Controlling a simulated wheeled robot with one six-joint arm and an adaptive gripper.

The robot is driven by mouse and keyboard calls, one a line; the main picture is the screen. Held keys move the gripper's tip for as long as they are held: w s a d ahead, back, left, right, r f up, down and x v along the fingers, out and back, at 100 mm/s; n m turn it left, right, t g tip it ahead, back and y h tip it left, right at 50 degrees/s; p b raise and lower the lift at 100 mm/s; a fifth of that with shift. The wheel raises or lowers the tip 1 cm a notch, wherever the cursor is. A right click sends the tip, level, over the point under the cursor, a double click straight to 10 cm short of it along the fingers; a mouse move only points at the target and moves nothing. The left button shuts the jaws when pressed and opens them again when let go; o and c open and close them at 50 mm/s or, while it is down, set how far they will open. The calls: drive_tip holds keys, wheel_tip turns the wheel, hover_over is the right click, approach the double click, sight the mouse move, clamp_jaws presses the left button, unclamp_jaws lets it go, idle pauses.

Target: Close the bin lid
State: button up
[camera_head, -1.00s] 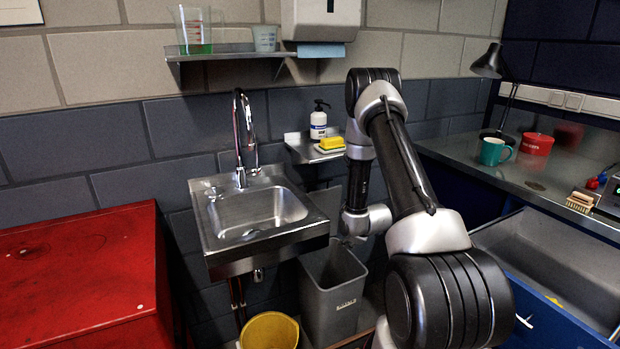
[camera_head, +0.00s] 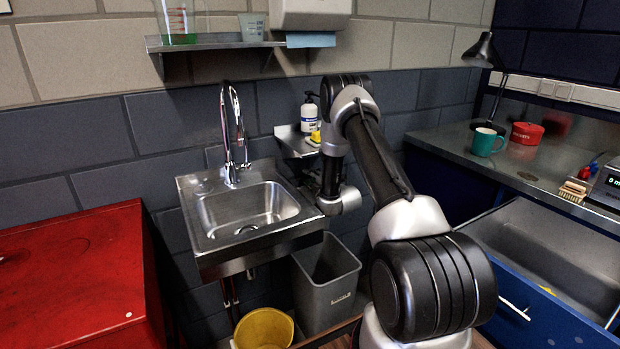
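The grey bin (camera_head: 326,306) stands on the floor below and right of the sink, with a light label on its front. Its top is open and I see into its dark inside. I cannot make out its lid. My gripper (camera_head: 321,207) is small and dark at the end of my wrist, above the bin's back part and apart from it. Its fingers are too small and dark to tell whether they are open or shut.
A yellow bucket (camera_head: 264,330) stands left of the bin. The steel sink (camera_head: 250,210) juts out above it. A red cabinet (camera_head: 75,270) is at left. An open blue drawer (camera_head: 545,315) is at right. A small shelf (camera_head: 292,141) holds a bottle.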

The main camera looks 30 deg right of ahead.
drive_tip(key=shift+w, duration=0.6)
drive_tip(key=shift+c, duration=0.4)
clamp_jaws()
drive_tip(key=shift+s+f, duration=0.1)
